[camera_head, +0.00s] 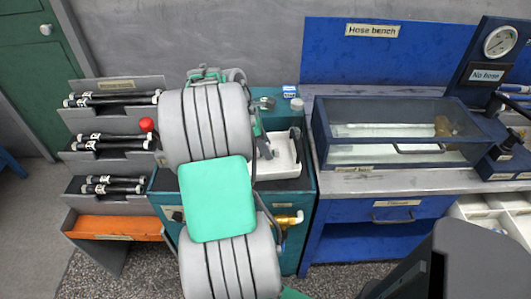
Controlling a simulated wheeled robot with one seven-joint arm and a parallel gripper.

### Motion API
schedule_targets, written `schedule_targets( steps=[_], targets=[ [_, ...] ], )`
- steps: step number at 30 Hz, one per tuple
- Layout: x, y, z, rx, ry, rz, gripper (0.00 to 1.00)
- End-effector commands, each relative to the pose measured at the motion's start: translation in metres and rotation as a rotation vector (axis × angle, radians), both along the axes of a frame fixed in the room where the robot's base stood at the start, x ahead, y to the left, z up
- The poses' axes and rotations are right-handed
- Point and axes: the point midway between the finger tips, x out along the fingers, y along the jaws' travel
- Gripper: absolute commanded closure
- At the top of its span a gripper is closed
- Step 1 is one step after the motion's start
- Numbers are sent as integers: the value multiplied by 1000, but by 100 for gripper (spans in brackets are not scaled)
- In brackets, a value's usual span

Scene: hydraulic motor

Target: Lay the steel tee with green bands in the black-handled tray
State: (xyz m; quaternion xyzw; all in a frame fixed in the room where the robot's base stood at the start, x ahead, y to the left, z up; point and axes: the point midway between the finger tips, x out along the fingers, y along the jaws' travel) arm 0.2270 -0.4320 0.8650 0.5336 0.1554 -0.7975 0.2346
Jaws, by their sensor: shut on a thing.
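A white tray (287,163) with a dark handle at its right end stands on the teal cabinet, just right of my arm. My gripper (266,149) shows only in part beside my large grey and green arm, over the left part of this tray. It is shut on a small grey piece, which seems to be the steel tee. The piece is mostly hidden and its green bands cannot be made out clearly. I cannot tell whether it touches the tray.
A rack (112,150) with several black hoses stands left, with an orange bin (118,228) below. A clear-lidded case (397,130) sits on the blue hose bench (375,182) at right. A jar (296,104) stands behind the tray. A yellow fitting (288,219) juts from the cabinet front.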

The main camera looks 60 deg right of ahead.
Motion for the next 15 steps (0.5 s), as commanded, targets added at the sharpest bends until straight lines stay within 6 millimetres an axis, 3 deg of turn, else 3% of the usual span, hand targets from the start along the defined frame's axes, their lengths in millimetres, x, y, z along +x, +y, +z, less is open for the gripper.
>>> schedule_targets(
  steps=[1,3,12,13,15],
  targets=[
    [-1,1,-14,3,2,-1,100],
    [-1,1,-22,2,1,-1,100],
    [-1,1,-23,1,1,1,100],
    [-1,1,-24,2,1,1,53],
    [-1,1,-24,1,1,1,48]
  ],
)
